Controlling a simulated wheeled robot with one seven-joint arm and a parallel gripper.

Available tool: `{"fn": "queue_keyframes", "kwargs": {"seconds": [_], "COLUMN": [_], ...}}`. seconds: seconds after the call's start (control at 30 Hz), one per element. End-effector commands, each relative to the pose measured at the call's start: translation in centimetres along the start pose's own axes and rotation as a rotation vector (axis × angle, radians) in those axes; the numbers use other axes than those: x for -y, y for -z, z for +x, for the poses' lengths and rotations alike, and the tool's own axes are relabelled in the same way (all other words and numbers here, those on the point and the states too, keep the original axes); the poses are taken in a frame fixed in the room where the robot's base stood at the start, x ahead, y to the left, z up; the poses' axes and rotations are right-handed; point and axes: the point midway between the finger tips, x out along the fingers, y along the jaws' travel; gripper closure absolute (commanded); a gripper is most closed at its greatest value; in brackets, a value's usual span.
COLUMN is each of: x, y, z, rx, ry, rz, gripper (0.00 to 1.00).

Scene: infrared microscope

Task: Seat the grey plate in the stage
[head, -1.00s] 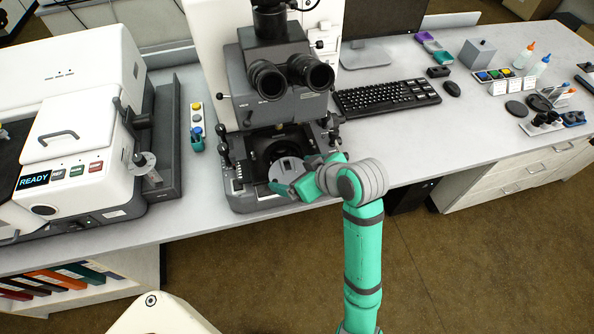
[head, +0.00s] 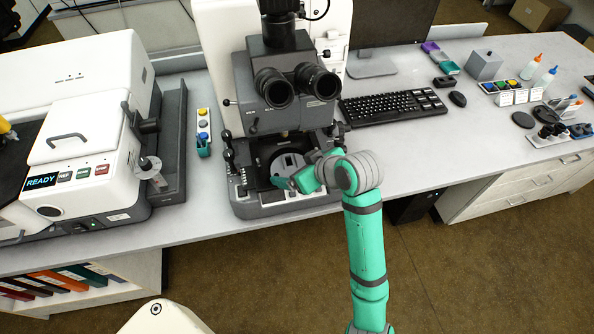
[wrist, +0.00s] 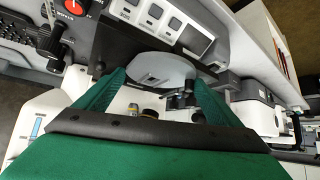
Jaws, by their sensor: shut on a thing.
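The grey plate (head: 288,161) is a round light-grey disc with small dark openings. In the head view it lies over the round opening of the microscope stage (head: 257,180), under the objectives. I cannot tell whether it rests in the opening or hovers just above it. My gripper (head: 284,183) reaches in from the front right and is shut on the plate's near edge. In the wrist view the plate (wrist: 160,69) shows between the two green fingers (wrist: 155,88). The fingertips' contact with the plate is partly hidden in both views.
The microscope head (head: 290,80) with its eyepieces overhangs the stage closely. Knobs (head: 228,155) stand at the stage's left. A white machine reading READY (head: 95,150) is at left. The keyboard (head: 393,106) lies at right. The bench front between stage and drawers is clear.

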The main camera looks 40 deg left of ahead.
Motion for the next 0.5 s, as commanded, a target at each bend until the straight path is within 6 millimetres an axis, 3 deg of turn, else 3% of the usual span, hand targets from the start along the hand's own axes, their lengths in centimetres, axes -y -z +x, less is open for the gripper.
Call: {"fn": "queue_keyframes", "kwargs": {"seconds": [0.5], "x": [-1.0], "y": [1.3], "z": [1.5], "rx": [0.0], "ry": [0.0], "rz": [0.0], "gripper": [0.32]}}
